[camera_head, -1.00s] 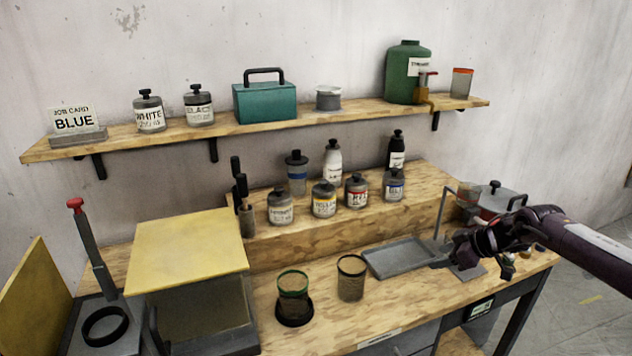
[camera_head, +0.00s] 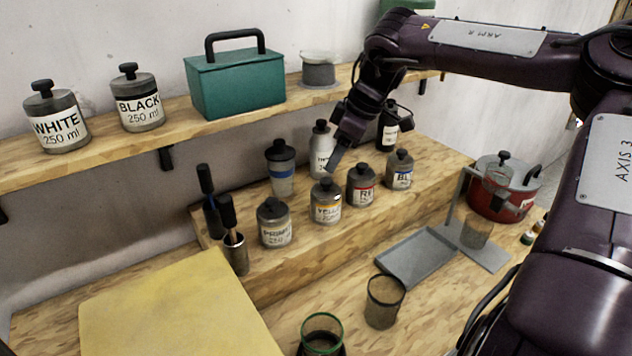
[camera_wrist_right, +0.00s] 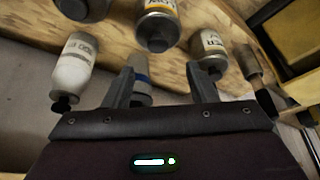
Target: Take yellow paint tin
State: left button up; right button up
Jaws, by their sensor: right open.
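The yellow paint tin (camera_head: 327,207), a grey tin with a dark knob and a yellow-orange band on its label, stands upright on the raised wooden step. It also shows at the top of the right wrist view (camera_wrist_right: 158,20). My right gripper (camera_head: 334,160) is above and just behind the tin, pointing down, apart from it. In the wrist view its two fingers (camera_wrist_right: 163,80) are spread and hold nothing. My left gripper is out of view.
The red tin (camera_head: 361,187) stands close right of the yellow one, the primer tin (camera_head: 274,224) to its left. A blue-banded bottle (camera_head: 281,170) and a white bottle (camera_head: 320,150) stand behind. The shelf (camera_head: 180,135) carries a teal box (camera_head: 238,85).

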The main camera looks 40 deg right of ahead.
aim_at(326, 180)
jog(key=shift+a+f, duration=0.15)
jog(key=shift+f, duration=0.35)
jog(key=shift+f+p, duration=0.35)
jog(key=shift+p, duration=0.05)
jog(key=p+x, duration=0.1)
jog(key=x, duration=0.1)
jog(key=p+x, duration=0.1)
jog(key=x, duration=0.1)
jog(key=shift+w+f, duration=0.25)
jog(key=shift+f, duration=0.05)
jog(key=shift+w+f, duration=0.1)
jog(key=shift+f, duration=0.15)
jog(key=shift+c, duration=1.4)
jog(key=c, duration=0.8)
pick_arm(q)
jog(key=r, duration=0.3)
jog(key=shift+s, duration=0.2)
pick_arm(e)
jog(key=shift+r, duration=0.1)
